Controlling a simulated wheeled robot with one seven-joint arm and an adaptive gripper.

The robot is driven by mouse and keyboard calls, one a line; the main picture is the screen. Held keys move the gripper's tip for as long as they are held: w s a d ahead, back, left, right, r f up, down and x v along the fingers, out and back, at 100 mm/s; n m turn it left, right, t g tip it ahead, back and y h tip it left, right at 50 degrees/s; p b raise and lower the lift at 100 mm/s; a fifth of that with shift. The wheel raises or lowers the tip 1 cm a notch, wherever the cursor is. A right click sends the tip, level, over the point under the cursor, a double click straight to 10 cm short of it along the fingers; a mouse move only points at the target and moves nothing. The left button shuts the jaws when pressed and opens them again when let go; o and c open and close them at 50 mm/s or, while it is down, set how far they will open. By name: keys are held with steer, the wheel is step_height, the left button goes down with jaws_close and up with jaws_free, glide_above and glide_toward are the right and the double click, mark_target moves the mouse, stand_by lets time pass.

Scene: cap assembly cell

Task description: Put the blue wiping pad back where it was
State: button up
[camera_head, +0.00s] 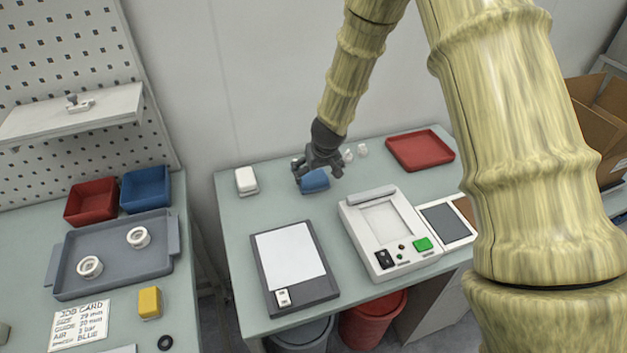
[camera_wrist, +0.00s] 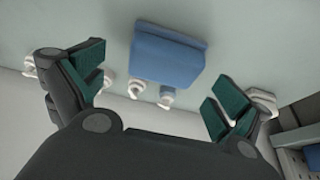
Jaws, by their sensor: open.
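The blue wiping pad (camera_head: 315,182) rests on the green-grey table near its back edge, between a white block and several small white parts. I cannot tell whether a finger touches the pad.
A white block (camera_head: 246,180) stands left of the pad, small white parts (camera_head: 362,150) behind right. A red tray (camera_head: 420,150) is at back right. A white-screened device (camera_head: 385,225) and a dark panel (camera_head: 318,288) lie in front. A yellow block (camera_head: 149,302) is on the left table.

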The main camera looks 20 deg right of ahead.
mark_target(314, 176)
steer(key=shift+s+f, duration=0.15)
steer(key=shift+f, duration=0.05)
steer(key=shift+p+x, duration=0.5)
steer(key=shift+x, duration=1.4)
steer(key=shift+a+f, duration=0.15)
steer(key=shift+a, duration=0.1)
steer(key=c, duration=1)
